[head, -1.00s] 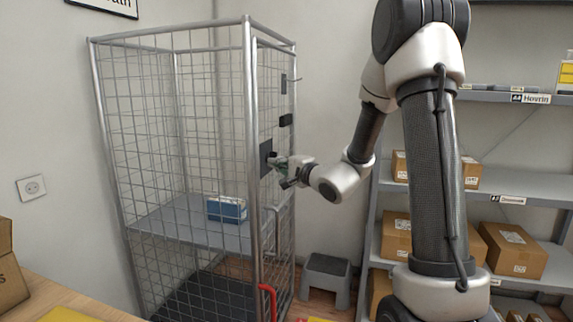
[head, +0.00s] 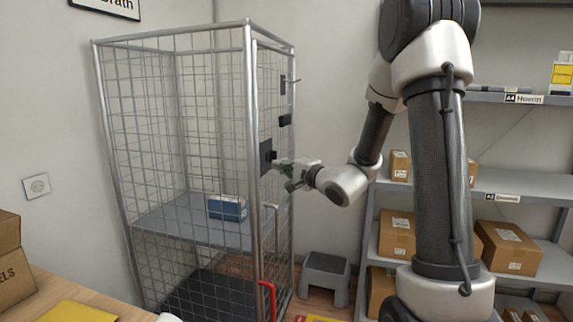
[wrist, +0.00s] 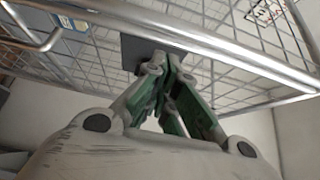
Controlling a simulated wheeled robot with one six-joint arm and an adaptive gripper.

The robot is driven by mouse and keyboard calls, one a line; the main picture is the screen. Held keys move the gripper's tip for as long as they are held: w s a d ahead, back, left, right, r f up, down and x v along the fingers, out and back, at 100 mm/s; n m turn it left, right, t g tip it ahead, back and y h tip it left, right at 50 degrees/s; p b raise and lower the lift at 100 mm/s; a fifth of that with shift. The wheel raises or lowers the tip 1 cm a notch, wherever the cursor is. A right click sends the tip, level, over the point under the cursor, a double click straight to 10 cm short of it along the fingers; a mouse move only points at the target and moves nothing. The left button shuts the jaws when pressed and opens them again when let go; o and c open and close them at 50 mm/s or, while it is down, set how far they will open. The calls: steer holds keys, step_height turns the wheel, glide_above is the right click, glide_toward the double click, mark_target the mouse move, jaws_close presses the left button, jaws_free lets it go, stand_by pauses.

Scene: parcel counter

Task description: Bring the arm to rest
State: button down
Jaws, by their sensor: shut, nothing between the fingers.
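My gripper (head: 280,165) is at the right side of the wire cage (head: 248,130), at the dark square plate (head: 266,157) on its frame. In the wrist view the green-and-grey fingers of my gripper (wrist: 165,70) are closed together with nothing held. The dark plate (wrist: 140,48) is right behind the fingertips; I cannot tell whether they touch it. My arm (head: 370,140) reaches out from the right, bent at the elbow.
A blue box (head: 227,209) lies on the cage's shelf. A grey step stool (head: 325,278) stands right of the cage. Shelving with cartons (head: 508,247) is behind my arm. A wooden counter (head: 85,292) is at the lower left. Bare wall shows between cage and shelving.

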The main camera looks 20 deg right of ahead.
steer(key=s+a+f+n+g+y, duration=0.2)
steer(key=s+a+f+g+y, duration=0.35)
steer(key=s+a, duration=0.7)
steer(key=s+d+f+n+g, duration=0.15)
steer(key=s+g, duration=0.25)
steer(key=s, duration=0.4)
steer(key=s+d+f+n+g, duration=0.1)
steer(key=s+f+n+g, duration=0.25)
steer(key=s, duration=0.35)
steer(key=s+d+r+n+g+h, duration=0.1)
steer(key=s+d+n+g+h, duration=0.25)
steer(key=s+d+h, duration=0.65)
steer(key=d+r+n+t+h, duration=0.1)
steer(key=d+r+n+t, duration=0.2)
steer(key=d+r, duration=0.4)
steer(key=shift+d+r+n+t, duration=0.35)
steer(key=shift+r+t, duration=0.1)
steer(key=shift+r, duration=0.25)
